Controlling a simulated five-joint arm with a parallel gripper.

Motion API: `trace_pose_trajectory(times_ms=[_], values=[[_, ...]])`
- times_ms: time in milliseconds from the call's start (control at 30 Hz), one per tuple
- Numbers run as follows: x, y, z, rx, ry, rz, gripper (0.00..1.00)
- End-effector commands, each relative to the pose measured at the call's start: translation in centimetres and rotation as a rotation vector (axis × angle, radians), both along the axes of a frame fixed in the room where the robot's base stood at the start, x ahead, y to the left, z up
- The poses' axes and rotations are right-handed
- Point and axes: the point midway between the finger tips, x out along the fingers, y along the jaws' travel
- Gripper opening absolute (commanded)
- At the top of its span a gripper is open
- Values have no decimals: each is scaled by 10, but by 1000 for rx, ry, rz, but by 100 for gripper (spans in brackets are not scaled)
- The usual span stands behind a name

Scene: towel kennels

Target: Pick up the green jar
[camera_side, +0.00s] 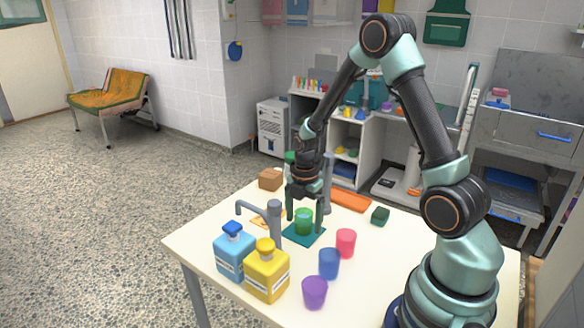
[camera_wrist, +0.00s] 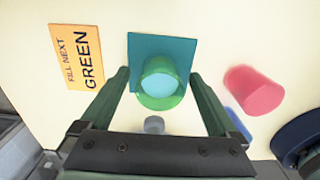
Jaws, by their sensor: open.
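The green jar (camera_side: 304,217) stands upright on a teal square mat (camera_side: 288,238) on the white table. In the wrist view the green jar (camera_wrist: 160,102) shows a pale blue round face inside a green rim, over the teal mat (camera_wrist: 145,45). My gripper (camera_side: 304,222) is open and points down, with one finger on either side of the jar. In the wrist view my gripper (camera_wrist: 160,76) has its fingers apart, with gaps between them and the jar. An orange card (camera_wrist: 76,57) reading "FILL NEXT GREEN" lies left of the mat.
A pink cup (camera_side: 345,243), blue cup (camera_side: 329,263) and purple cup (camera_side: 314,292) stand right and in front of the jar. A grey spout post (camera_side: 275,222), blue bottle (camera_side: 234,252) and yellow bottle (camera_side: 266,272) are left. A dark green block (camera_side: 380,215) and brown box (camera_side: 270,179) lie farther back.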

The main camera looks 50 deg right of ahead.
Motion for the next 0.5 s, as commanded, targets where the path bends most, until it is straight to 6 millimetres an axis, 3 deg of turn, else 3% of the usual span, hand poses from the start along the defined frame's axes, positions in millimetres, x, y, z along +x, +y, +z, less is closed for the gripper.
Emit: trace_pose_trajectory(times_ms=[67,300,333,367,500], values=[[0,0,0,0,0,0,96],[0,0,1,0,0,0,7],[0,0,1,0,0,0,7],[0,0,1,0,0,0,0],[0,0,1,0,0,0,0]])
